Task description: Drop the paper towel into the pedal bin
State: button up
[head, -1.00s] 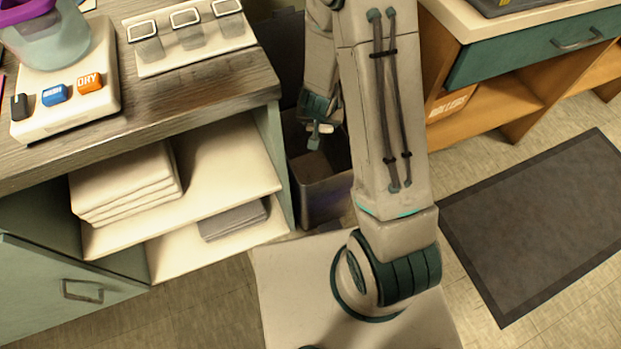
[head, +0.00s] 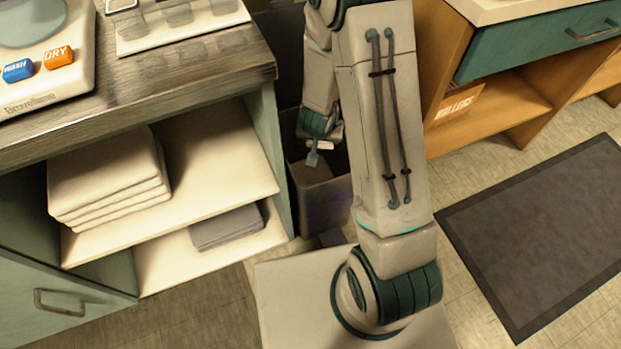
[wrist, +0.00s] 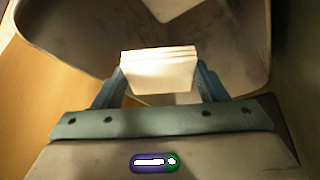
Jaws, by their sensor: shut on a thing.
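The paper towel (wrist: 158,72) is a small white folded pad held between the two blue-grey fingers of my gripper (wrist: 158,82). My gripper is shut on it. In the wrist view the open pedal bin (wrist: 70,38) lies beyond and below the towel, its grey wall curving around it. In the head view my gripper (head: 318,158) hangs over the mouth of the dark bin (head: 325,205), between the two counters. There the towel shows only as a pale sliver (head: 326,146). A pale piece (wrist: 172,8) lies inside the bin. My arm hides part of the bin.
A counter with white folded towels (head: 105,180) and a grey stack (head: 226,227) on its shelves stands close on the left. A wooden unit (head: 500,105) with a green drawer stands on the right. A dark mat (head: 550,235) lies on the floor.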

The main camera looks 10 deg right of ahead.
jog(key=o, duration=0.9)
jog(key=shift+o, duration=0.2)
jog(key=p+v, duration=0.8)
jog(key=v, duration=0.5)
jog(key=shift+r+p, duration=0.4)
jog(key=shift+s, duration=0.1)
